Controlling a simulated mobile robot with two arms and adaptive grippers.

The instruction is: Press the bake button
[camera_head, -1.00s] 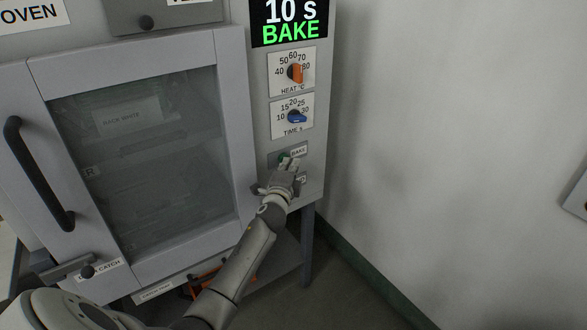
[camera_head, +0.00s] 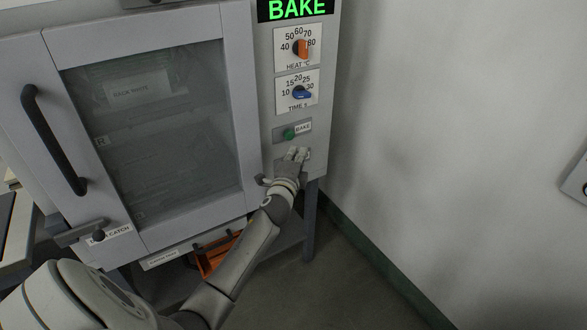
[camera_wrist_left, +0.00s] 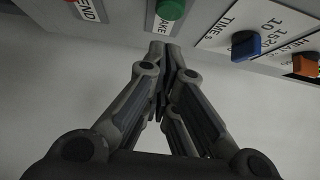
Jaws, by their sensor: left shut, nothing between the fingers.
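The green bake button (camera_head: 289,133) sits on the oven's control panel, left of its BAKE label, and is uncovered in the head view. It also shows in the left wrist view (camera_wrist_left: 170,9), just beyond the fingertips. My left gripper (camera_head: 297,153) is shut and empty, with its fingertips a little below the button and apart from it in the head view. The shut fingers also show in the left wrist view (camera_wrist_left: 163,48). The display (camera_head: 296,9) reads BAKE in green; its upper part is cut off. My right gripper is not in view.
Above the button are the blue time knob (camera_head: 301,92) and the orange heat knob (camera_head: 303,48). The oven door (camera_head: 150,120) with its black handle (camera_head: 52,140) is closed. An END label (camera_wrist_left: 88,9) is beside the bake button. Bare wall (camera_head: 450,120) is at right.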

